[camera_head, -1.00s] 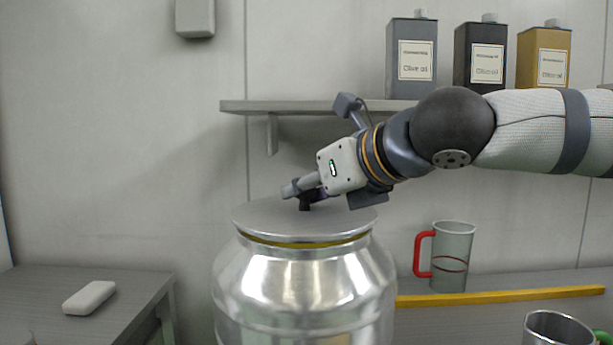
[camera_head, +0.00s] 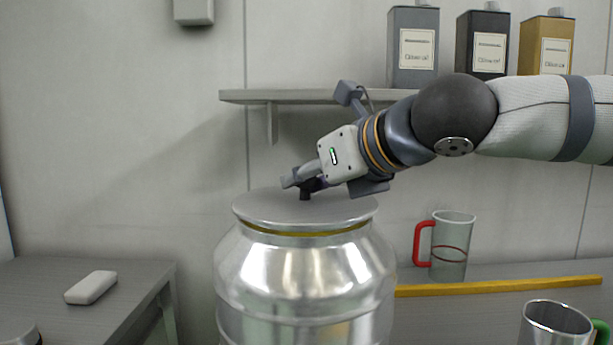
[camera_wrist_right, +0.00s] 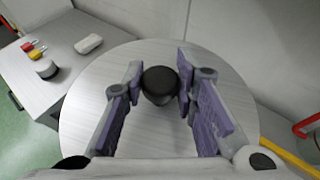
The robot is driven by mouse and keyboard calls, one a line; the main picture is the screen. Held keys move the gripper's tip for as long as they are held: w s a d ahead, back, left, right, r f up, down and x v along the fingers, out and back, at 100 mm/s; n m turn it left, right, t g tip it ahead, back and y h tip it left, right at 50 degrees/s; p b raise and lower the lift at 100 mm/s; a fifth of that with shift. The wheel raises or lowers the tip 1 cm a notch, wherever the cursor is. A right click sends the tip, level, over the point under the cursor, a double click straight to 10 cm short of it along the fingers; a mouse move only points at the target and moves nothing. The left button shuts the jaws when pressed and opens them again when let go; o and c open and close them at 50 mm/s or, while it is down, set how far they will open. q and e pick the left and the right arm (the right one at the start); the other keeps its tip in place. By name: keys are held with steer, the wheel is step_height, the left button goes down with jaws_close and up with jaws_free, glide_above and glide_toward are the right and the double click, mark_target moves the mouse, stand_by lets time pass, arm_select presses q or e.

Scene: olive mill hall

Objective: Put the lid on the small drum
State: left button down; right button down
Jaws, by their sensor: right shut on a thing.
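The small drum (camera_head: 305,275) is a shiny metal vessel with a yellow band under its top edge, upright in the middle of the head view. The flat grey lid (camera_head: 265,208) lies level over its mouth; I cannot tell whether it is fully seated. The lid's dark knob (camera_wrist_right: 159,82) shows in the right wrist view between the purple-padded fingers. My right gripper (camera_head: 303,183) is shut on this knob from above, and its arm comes in from the right. The lid (camera_wrist_right: 95,105) fills the middle of the wrist view and hides the drum below. My left gripper is not in view.
A grey side table (camera_head: 120,275) with a white block (camera_head: 91,287) stands at left. A wall shelf (camera_head: 300,96) bears several oil tins above right. At right, a red-handled mug (camera_head: 451,245), a yellow bar (camera_head: 510,286) and a metal mug (camera_head: 553,327) stand near the drum.

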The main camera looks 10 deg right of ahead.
steer(key=shift+f, duration=0.45)
steer(key=c, duration=1.6)
jaws_free()
steer(key=shift+o, duration=0.2)
steer(key=shift+f, duration=0.1)
steer(key=v, duration=1.1)
